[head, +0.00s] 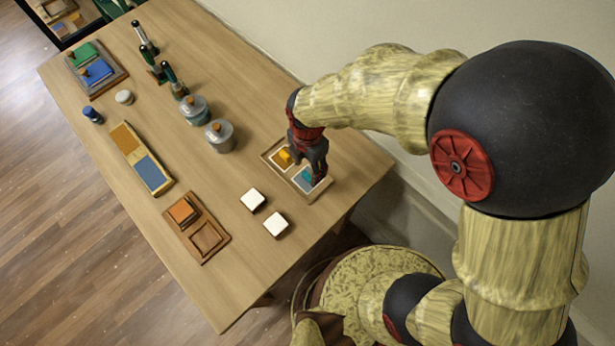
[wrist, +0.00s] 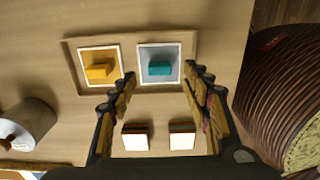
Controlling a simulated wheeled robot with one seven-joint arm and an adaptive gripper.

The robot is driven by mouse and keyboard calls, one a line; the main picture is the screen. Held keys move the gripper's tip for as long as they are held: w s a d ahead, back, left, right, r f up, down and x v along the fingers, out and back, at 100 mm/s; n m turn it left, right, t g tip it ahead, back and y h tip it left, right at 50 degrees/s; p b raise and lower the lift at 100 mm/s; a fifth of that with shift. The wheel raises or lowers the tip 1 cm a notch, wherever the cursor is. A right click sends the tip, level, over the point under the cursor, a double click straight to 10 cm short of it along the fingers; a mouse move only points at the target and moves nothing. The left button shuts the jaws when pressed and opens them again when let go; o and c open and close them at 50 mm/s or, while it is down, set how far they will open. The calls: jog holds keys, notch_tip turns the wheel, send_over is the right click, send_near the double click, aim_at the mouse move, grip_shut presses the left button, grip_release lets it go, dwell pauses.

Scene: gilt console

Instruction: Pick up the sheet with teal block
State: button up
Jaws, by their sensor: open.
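The sheet with the teal block (wrist: 160,69) lies in the right half of a shallow wooden tray (wrist: 192,44) in the wrist view. It is a grey sheet with a white border and a teal block on it. In the head view its teal block (head: 304,176) shows partly behind my gripper (head: 317,180). Beside it in the same tray lies a sheet with a yellow block (wrist: 100,69). In the wrist view my gripper (wrist: 160,88) is open and empty, its fingers pointing toward the tray. The exact height of the fingertips above the sheet is hard to tell.
Two white-topped blocks (head: 252,200) stand near the tray. Lidded grey jars (head: 219,135) stand to its left. A wooden tray with an orange block (head: 207,238) and an orange-and-blue board (head: 154,174) lie farther left. Bottles (head: 140,35) stand at the back. A wall runs behind the table.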

aim_at(307, 175)
notch_tip(307, 175, down, 5)
jog(key=shift+r+b, duration=0.1)
jog(key=shift+b, duration=0.6)
jog(key=shift+c, duration=0.2)
jog(key=c, duration=0.8)
jog(key=shift+r, duration=0.1)
